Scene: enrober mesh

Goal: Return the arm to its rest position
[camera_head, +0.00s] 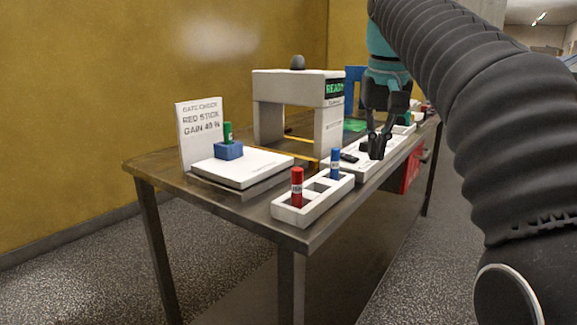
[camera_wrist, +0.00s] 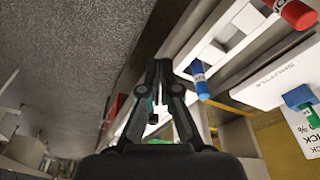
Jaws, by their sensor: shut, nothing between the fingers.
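My gripper (camera_head: 377,146) hangs from my arm above the right side of the table, its fingers pointing down. In the wrist view my gripper (camera_wrist: 158,68) shows its two dark fingers drawn together at the tips, with nothing between them. In the head view it overlaps a white panel behind the stick tray, and I cannot tell how far above it the tips are. My large dark arm fills the right of the head view.
A white tray (camera_head: 287,213) holds a red stick (camera_head: 297,187) and a blue stick (camera_head: 335,163). A green stick (camera_head: 228,132) stands in a blue block (camera_head: 229,151) by a sign (camera_head: 200,134). A white gate (camera_head: 299,75) reads READY. Open floor lies before the table (camera_head: 293,238).

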